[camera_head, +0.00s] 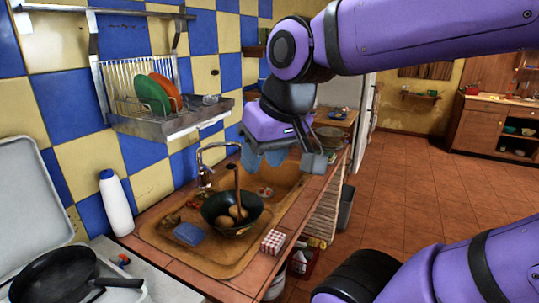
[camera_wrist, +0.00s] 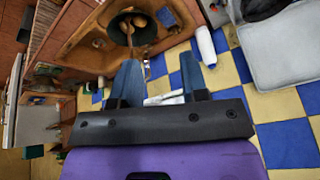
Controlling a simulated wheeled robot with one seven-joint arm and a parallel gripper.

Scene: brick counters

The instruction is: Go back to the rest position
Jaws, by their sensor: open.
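My gripper (camera_head: 264,160) hangs above the far part of the sink counter in the head view, in front of the tiled wall. Its blue fingers point down. In the wrist view my gripper (camera_wrist: 160,60) has its two fingers spread apart with nothing between them. The purple arm reaches in from the upper right of the head view.
A sink (camera_head: 215,258) holds a dark bowl (camera_head: 217,208) with round brown items. A faucet (camera_head: 204,172), white bottle (camera_head: 116,204), checkered box (camera_head: 273,242) and pan (camera_head: 55,278) stand nearby. A dish rack (camera_head: 160,122) is on the wall. The floor (camera_head: 430,180) at right is clear.

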